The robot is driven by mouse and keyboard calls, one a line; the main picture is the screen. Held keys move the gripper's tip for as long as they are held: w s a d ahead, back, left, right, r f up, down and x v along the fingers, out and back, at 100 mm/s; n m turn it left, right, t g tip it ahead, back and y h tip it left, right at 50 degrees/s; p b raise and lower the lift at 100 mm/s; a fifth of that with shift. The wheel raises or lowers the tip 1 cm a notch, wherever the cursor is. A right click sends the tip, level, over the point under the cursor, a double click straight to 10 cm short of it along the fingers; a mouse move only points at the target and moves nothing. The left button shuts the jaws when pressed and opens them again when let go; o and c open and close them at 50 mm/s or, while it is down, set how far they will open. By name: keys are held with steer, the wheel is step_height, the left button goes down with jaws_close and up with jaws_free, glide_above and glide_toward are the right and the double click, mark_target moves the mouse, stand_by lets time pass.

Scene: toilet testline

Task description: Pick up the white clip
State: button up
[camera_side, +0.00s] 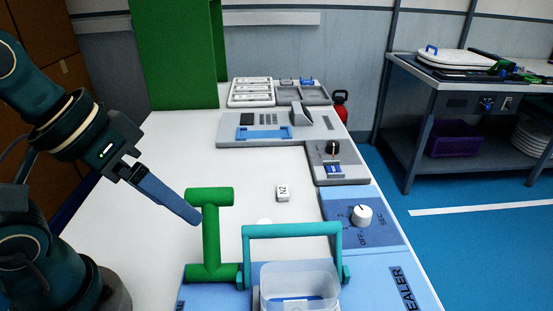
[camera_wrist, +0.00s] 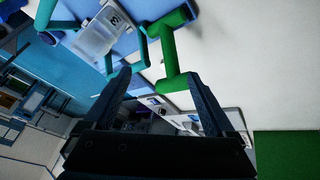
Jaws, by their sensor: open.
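A small white piece (camera_side: 286,82) that looks like the white clip sits at the back edge of the grey tray (camera_side: 318,101) at the far end of the bench, beside a blue piece (camera_side: 306,82). It is too small to make out fully, and I cannot pick it out in the wrist view. My gripper (camera_side: 197,220) is far in front of it, pointing down and to the right, close beside the green T-shaped handle. In the wrist view my gripper (camera_wrist: 158,74) has its two fingers spread, with nothing held between them.
The green T-handle (camera_side: 211,235) and teal bar handle (camera_side: 292,230) stand near the front, with a clear bin (camera_side: 298,283). A white labelled block (camera_side: 282,193) lies mid-bench. A grey console (camera_side: 265,128) lies before the trays. The left-middle bench is clear; a green post (camera_side: 175,50) stands behind.

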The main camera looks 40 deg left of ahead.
steer(key=w+d+r+n+g+h, duration=0.1)
steer(key=w+d+n+h, duration=0.1)
steer(key=d+h, duration=0.15)
steer(key=n+t+h, duration=0.5)
steer(key=n, duration=1.7)
glide_above(282, 190)
steer(key=s+a, duration=0.3)
steer(key=shift+y, duration=0.25)
steer(key=f, duration=1.2)
steer(key=shift+s+d+f, duration=0.1)
steer(key=shift+s+f, duration=0.1)
steer(key=shift+f, duration=0.15)
steer(key=f, duration=0.1)
steer(key=f+n, duration=0.1)
steer(key=s+a+f+n, duration=0.1)
steer(key=f, duration=0.1)
steer(key=shift+a, duration=0.1)
steer(key=shift+x, duration=2.4)
steer(key=shift+a, duration=0.1)
